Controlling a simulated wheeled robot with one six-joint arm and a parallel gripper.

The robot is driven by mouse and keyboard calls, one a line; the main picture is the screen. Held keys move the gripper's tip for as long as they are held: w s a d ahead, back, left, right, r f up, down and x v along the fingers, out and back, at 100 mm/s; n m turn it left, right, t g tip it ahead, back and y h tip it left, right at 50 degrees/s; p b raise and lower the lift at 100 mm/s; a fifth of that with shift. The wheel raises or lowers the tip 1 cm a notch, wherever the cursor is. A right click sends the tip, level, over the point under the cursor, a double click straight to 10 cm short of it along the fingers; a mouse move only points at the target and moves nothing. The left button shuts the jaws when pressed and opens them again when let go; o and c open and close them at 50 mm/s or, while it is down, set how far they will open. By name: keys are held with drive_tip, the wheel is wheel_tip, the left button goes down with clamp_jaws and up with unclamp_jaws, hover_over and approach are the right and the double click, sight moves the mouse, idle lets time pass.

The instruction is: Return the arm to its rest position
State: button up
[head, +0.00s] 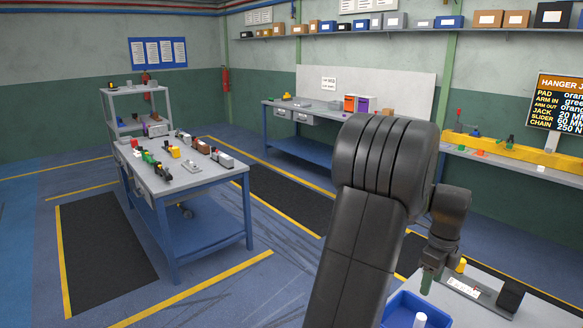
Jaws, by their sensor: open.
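My arm (365,220) rises large and dark through the right of the middle in the head view. It bends at the top and comes down on the right to a smaller wrist. My gripper (431,275) is at the lower end of this wrist, small and partly hidden, over the near bench at the lower right. It is open. A dark green piece shows at its tip; I cannot tell whether it is a finger or a separate thing behind.
The near bench (478,312) carries a blue bin (403,304) and a black block (511,294). A cluttered workbench (217,178) stands at left, another bench (305,117) at the back. A yellow rail (500,148) lies at right. Floor at lower left is clear.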

wheel_tip(320, 180, down, 6)
drive_tip(key=shift+p, duration=0.65)
drive_tip(key=shift+r+p, duration=0.95)
drive_tip(key=shift+r, duration=0.65)
